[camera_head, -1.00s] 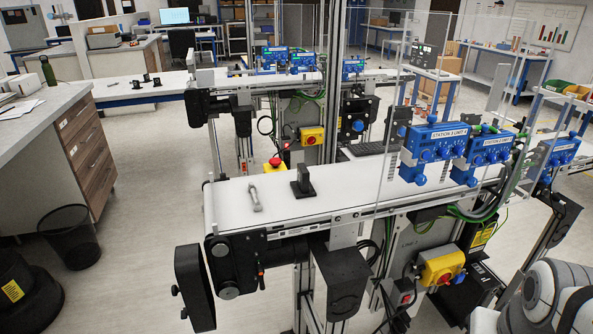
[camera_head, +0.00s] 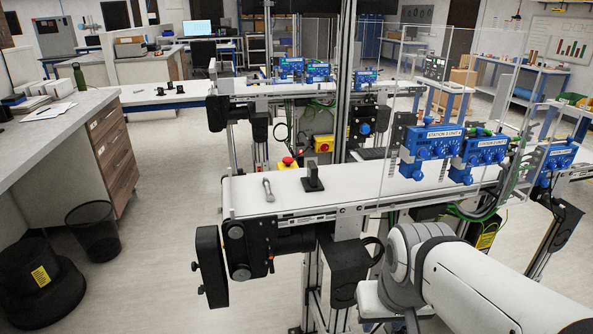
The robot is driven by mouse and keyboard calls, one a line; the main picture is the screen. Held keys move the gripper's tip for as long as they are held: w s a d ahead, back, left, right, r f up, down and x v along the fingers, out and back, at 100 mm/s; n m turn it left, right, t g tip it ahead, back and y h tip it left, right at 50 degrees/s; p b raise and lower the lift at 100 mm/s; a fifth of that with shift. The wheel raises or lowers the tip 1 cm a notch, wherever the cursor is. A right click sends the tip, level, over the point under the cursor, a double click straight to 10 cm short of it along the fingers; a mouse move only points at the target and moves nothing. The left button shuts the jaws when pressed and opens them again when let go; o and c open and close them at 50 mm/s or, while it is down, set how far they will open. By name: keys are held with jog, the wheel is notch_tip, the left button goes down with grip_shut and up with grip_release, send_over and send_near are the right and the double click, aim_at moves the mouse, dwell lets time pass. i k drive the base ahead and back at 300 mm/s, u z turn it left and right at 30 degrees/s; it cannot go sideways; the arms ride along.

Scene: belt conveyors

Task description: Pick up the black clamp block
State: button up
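The black clamp block (camera_head: 312,178) stands upright on the white belt of the near conveyor (camera_head: 360,182), towards its left end. It has a flat base and a taller upright part. A small grey metal piece (camera_head: 267,189) lies on the belt just left of it, apart from it. My white arm link reaches in from the lower right, in front of the conveyor. My gripper is not in view.
Blue station units (camera_head: 432,142) and a clear panel stand over the belt's right part. A second conveyor (camera_head: 262,88) runs behind. A grey counter (camera_head: 60,125) and black bin (camera_head: 93,231) are at left. The floor before the conveyor's left end is open.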

aim_at(313, 183)
jog(key=z, duration=0.05)
jog(key=i, duration=1)
jog(key=u, duration=0.05)
